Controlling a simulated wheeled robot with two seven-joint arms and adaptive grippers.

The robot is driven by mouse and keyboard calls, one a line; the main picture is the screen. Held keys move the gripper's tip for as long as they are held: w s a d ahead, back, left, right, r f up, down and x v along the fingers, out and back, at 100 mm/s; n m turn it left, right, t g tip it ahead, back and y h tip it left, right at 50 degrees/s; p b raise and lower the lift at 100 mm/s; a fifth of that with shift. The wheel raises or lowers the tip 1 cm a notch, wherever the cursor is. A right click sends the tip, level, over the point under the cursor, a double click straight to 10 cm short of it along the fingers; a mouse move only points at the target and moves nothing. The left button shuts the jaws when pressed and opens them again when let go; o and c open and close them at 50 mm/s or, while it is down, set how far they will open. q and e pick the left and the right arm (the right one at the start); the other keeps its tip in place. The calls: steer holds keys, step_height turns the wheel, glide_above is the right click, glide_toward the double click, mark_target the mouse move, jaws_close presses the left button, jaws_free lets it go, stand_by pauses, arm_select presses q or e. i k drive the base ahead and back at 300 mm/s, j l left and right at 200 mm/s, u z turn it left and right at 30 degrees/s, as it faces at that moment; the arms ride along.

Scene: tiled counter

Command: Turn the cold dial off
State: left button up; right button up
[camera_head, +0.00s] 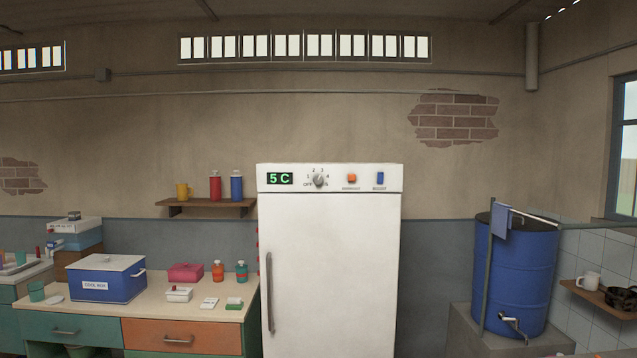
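The cold dial (319,180) is a small round grey knob on the top front panel of a tall white fridge (335,270). Marks OFF and several numbers run around it. Its pointer is too small for me to tell which mark it faces. A green display (280,178) to its left reads 5 C. An orange button (351,178) and a blue switch (380,178) sit to its right. The fridge door is closed, with a vertical grey handle (269,292) on its left side. Neither of my grippers is in view.
A counter (135,308) left of the fridge holds a blue cool box (106,278), a pink box (186,272) and small bottles. A wall shelf (206,207) carries bottles and a mug. A blue barrel (520,275) stands on the right. The space before the dial is clear.

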mark_target(317, 179)
steer(key=i+j+u, duration=0.1)
steer(key=i, duration=0.3)
steer(key=i+j, duration=0.25)
steer(key=i, duration=0.15)
steer(key=i+j+u, duration=0.15)
steer(key=i, duration=0.2)
